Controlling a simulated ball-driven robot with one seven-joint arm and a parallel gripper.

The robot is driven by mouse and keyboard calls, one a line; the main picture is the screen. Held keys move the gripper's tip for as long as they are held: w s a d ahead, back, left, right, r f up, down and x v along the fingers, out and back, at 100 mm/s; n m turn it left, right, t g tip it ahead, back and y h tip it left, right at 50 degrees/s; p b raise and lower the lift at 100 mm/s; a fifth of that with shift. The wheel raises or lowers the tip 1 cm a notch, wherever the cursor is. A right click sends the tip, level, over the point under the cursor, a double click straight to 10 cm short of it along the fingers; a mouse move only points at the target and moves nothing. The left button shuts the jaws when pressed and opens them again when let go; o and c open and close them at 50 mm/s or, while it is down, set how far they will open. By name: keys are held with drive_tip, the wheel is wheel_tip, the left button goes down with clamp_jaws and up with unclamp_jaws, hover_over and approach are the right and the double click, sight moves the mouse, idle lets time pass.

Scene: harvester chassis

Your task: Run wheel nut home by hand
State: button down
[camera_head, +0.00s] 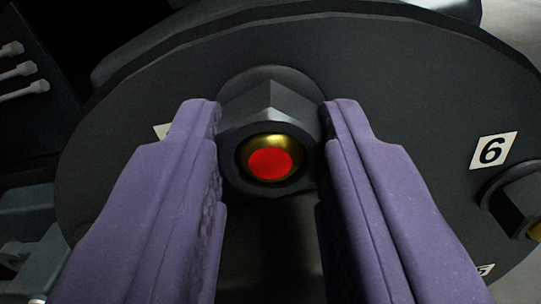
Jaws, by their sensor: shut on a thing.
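A dark grey hex wheel nut (266,108) sits in the middle of the view, against the face of a dark round wheel hub (400,90). A brass stud (290,145) with a red end (269,163) shows in the nut's bore. My gripper (270,140) has two purple fingers, one on each side of the nut. They are shut on it at its left and right flats. The underside of the nut lies in shadow, and the left finger partly hides a white label.
A label "6" (493,150) is on the hub at right, above another dark nut (520,205) on a brass stud. A label is partly cut off at the lower right. Several pale bolts (22,71) stick out at the far left.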

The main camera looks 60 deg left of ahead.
drive_tip(key=m, duration=0.6)
drive_tip(key=shift+w+d, duration=0.1)
drive_tip(key=m, duration=0.4)
drive_tip(key=shift+m, duration=0.4)
drive_tip(key=c, duration=0.7)
unclamp_jaws()
drive_tip(key=shift+c, duration=0.2)
drive_tip(key=shift+c, duration=1)
drive_tip(key=shift+p+v, duration=0.35)
drive_tip(key=shift+v, duration=0.65)
